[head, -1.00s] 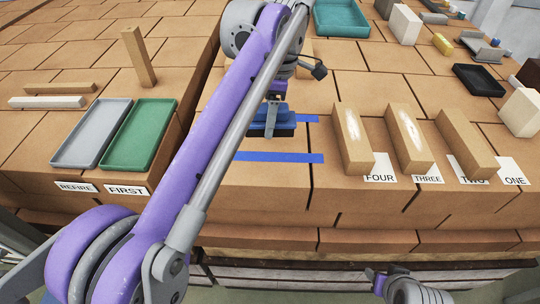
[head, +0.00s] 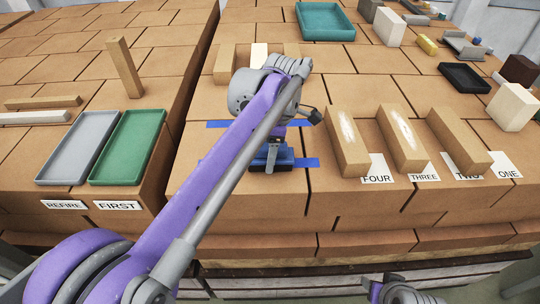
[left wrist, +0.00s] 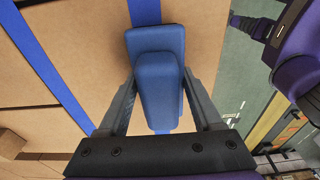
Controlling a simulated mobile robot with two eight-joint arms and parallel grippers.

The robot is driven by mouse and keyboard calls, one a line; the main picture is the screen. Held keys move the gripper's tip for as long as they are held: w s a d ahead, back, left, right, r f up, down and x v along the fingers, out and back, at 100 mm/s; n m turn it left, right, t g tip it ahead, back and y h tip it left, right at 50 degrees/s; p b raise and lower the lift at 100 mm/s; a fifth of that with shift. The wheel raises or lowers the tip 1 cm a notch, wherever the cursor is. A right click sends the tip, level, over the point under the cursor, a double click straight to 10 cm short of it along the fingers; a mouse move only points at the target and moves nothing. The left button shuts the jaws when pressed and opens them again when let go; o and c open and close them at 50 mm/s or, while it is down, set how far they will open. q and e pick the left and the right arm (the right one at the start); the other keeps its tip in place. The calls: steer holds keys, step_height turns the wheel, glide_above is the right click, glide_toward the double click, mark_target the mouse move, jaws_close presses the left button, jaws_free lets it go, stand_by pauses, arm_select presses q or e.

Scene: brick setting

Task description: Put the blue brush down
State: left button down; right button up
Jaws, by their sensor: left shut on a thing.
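The blue brush (head: 284,155), with a dark underside, shows at the front of the brick surface, between the two halves of a blue tape strip (head: 308,163). My left gripper (head: 271,150) is shut on its handle from above. In the left wrist view the brush's blue handle (left wrist: 157,85) sits between both fingers, over its wider blue body (left wrist: 157,38). I cannot tell whether the brush touches the bricks. A second tape strip (head: 228,124) runs behind it. My right gripper (head: 372,288) is at the bottom edge, mostly out of view.
Tan blocks stand to the right by number cards, the nearest (head: 347,140) by FOUR. A grey tray (head: 77,147) and a green tray (head: 128,146) lie left. Another block (head: 225,64) stands behind my arm. Bare brick lies in front of the brush.

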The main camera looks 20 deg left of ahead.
arm_select(q)
steer(key=shift+f, duration=0.25)
steer(key=shift+f, duration=0.15)
steer(key=shift+c, duration=0.2)
jaws_free()
steer(key=r, duration=0.4)
steer(key=d+r+p, duration=0.1)
steer(key=r, duration=0.7)
steer(key=shift+w+d+r+p, duration=0.2)
steer(key=shift+p, duration=0.1)
